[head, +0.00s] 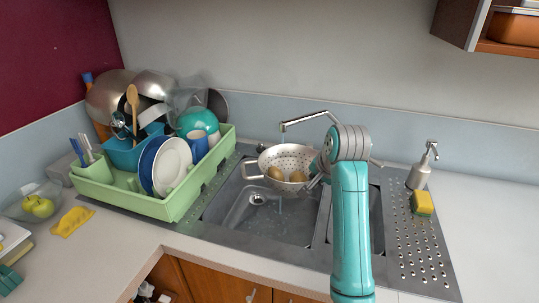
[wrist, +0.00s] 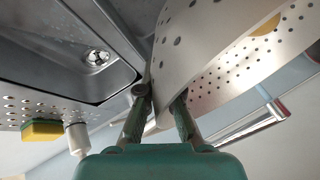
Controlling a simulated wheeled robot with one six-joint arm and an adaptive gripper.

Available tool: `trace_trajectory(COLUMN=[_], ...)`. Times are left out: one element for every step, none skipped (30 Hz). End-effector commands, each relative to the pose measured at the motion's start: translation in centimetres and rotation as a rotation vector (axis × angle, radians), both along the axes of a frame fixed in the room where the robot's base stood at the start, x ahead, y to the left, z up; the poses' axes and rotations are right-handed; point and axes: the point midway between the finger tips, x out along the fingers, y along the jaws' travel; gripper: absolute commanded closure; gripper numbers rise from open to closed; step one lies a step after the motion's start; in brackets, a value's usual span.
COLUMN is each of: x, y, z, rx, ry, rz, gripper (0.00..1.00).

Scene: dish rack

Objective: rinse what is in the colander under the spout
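The metal colander (head: 300,153), a perforated bowl with a loop handle at its left, is held tilted above the sink basin (head: 238,212). Round brown items (head: 297,176) lie in it. My gripper (head: 318,176) is at its right side. In the wrist view the fingers of my gripper (wrist: 160,108) are on either side of the colander's wall (wrist: 205,45), closed on it. The spout (head: 305,119) reaches left, with its tip above the colander's back part. A faint pale streak below the spout tip and another under the colander look like water.
A green dish rack (head: 180,204) with plates, pots and cups stands left of the sink. A soap dispenser (head: 420,170) and a yellow-green sponge (head: 422,204) stand on the right drainboard (head: 412,245). The counter at far right is clear.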

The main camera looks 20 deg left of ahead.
Motion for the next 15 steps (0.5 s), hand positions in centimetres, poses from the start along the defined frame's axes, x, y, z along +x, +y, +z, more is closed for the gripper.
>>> trace_trajectory(x=[0.02, 0.02, 0.02, 0.02, 0.02, 0.02, 0.00, -0.03, -0.11, -0.20, -0.32, -0.49, -0.63, -0.77, -0.97], y=[0.02, 0.02, 0.02, 0.02, 0.02, 0.02, 0.00, -0.01, -0.06, -0.10, -0.15, -0.23, -0.30, -0.37, -0.46], z=[0.12, 0.12, 0.12, 0.11, 0.11, 0.12, 0.13, 0.17, 0.24, 0.32, 0.41, 0.57, 0.71, 0.85, 1.01], rx=[0.001, 0.001, 0.001, 0.001, 0.001, 0.001, 0.001, 0.001, 0.001, 0.001, 0.001, 0.001, 0.002, 0.002, 0.002], ry=[-0.003, -0.003, -0.003, -0.003, -0.003, -0.003, -0.003, -0.003, -0.003, -0.003, -0.003, -0.003, -0.004, -0.004, -0.004], rz=[0.000, 0.000, 0.000, 0.000, 0.000, 0.000, 0.000, 0.000, 0.000, 0.000, 0.000, 0.000, 0.000, 0.000, 0.000], gripper=[1.00, 1.00, 1.00, 1.00, 1.00, 1.00, 1.00, 1.00, 1.00, 1.00, 1.00, 1.00, 1.00, 1.00, 1.00])
